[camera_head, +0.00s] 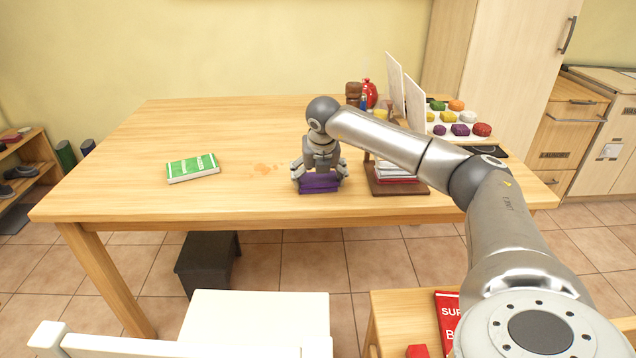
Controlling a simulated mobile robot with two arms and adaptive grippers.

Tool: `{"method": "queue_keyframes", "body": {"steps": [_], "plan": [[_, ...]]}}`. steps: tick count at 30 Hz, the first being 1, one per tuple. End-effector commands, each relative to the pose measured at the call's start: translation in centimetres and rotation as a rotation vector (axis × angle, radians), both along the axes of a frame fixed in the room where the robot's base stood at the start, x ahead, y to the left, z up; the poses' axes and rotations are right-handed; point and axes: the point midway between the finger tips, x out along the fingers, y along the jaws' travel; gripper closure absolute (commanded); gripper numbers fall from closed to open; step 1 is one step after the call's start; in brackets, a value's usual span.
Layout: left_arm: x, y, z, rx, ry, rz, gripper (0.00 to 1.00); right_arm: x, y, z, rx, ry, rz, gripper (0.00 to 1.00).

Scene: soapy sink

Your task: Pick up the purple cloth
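The purple cloth (319,184) lies folded on the wooden table near its front edge, at the middle of the head view. My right gripper (320,176) points down right over the cloth. Its fingers are spread wide, one at the left side of the cloth and one at the right. The gripper hides the cloth's upper part, and I cannot tell whether the fingers touch it. My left gripper is not in view.
A wooden holder with books (398,178) stands close to the right of the cloth. Colored items (460,129) sit behind my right arm. A white chair (255,320) stands in front.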

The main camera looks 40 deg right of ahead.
Motion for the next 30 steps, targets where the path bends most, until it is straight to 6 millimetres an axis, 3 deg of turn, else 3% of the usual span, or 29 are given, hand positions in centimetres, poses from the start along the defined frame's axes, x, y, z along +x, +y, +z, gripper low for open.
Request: {"method": "queue_keyframes", "body": {"steps": [11, 16, 20, 30], "plan": [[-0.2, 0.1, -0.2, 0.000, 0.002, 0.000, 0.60, 0.0, 0.0, 0.1, 0.000, 0.000, 0.000, 0.31], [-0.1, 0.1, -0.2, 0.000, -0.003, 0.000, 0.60, 0.0, 0.0, 1.2, 0.000, -0.001, 0.000, 0.31], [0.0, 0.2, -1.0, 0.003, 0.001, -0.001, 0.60, 0.1, 0.0, 3.1, 0.000, -0.003, 0.001, 0.31], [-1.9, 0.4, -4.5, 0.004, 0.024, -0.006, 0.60, 3.5, 5.0, 9.8, 0.002, -0.002, 0.004, 0.31]]}}
